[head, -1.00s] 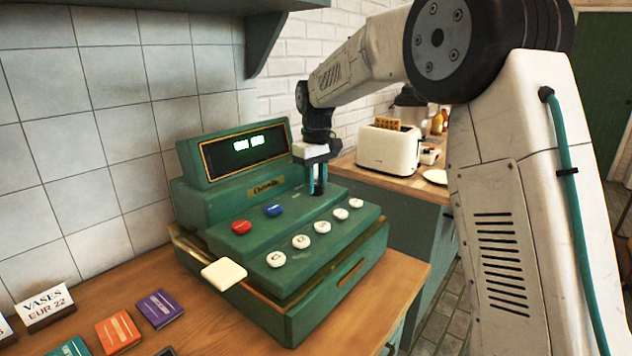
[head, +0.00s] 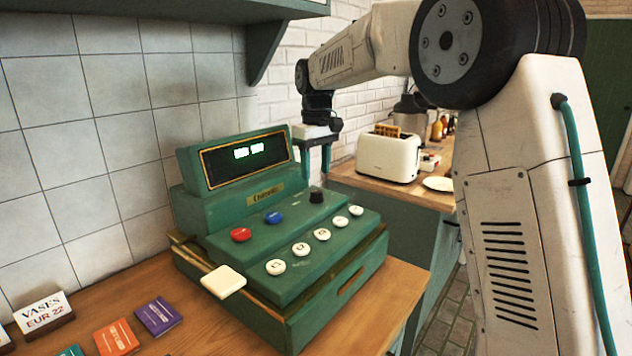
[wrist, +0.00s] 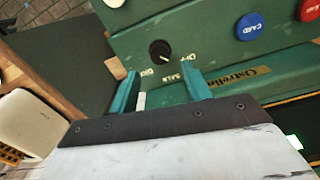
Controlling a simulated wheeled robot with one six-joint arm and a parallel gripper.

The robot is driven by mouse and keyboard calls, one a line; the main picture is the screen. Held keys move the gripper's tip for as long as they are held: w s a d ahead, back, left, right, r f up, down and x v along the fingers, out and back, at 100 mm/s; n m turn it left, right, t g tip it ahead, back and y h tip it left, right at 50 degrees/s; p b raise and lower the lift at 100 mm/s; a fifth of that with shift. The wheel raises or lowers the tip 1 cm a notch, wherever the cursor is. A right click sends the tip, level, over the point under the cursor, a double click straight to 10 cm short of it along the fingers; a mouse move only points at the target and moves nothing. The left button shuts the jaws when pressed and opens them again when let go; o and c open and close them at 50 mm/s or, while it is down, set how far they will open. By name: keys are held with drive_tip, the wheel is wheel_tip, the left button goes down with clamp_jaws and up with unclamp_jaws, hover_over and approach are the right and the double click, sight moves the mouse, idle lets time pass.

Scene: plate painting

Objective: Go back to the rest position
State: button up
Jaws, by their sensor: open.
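My gripper (head: 314,156) is raised above the right rear part of the green cash register (head: 330,290). Its two teal fingers are open and empty, and they also show in the wrist view (wrist: 162,92). A black rotary knob (head: 316,195) stands on the register's top, below and apart from the fingers. The knob shows in the wrist view (wrist: 160,50) with a pale pointer mark and lettering around it. The register's display (head: 246,155) is lit green, but its digits are too small to read.
Red (head: 240,235), blue (head: 274,217) and several white buttons sit on the register. A cream square plate (head: 223,281) juts from its front left. A toaster (head: 388,157) stands on the counter behind.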

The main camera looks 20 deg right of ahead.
drive_tip(key=shift+r, duration=0.9)
drive_tip(key=f, duration=0.1)
drive_tip(key=s+f+m, duration=0.1)
drive_tip(key=f, duration=0.1)
drive_tip(key=shift+s, duration=0.3)
drive_tip(key=s, duration=0.2)
drive_tip(key=shift+s+d+f+m+g, duration=0.15)
drive_tip(key=shift+s+f+m+g, duration=0.15)
drive_tip(key=shift+f+g, duration=0.1)
drive_tip(key=s+d+f+m+t, duration=0.1)
drive_tip(key=s+f, duration=0.1)
drive_tip(key=s, duration=1.7)
drive_tip(key=s+d+f+m+t, duration=0.1)
drive_tip(key=s+d+m, duration=0.1)
drive_tip(key=s, duration=1.8)
drive_tip(key=shift+f+m, duration=0.3)
drive_tip(key=shift+f, duration=0.1)
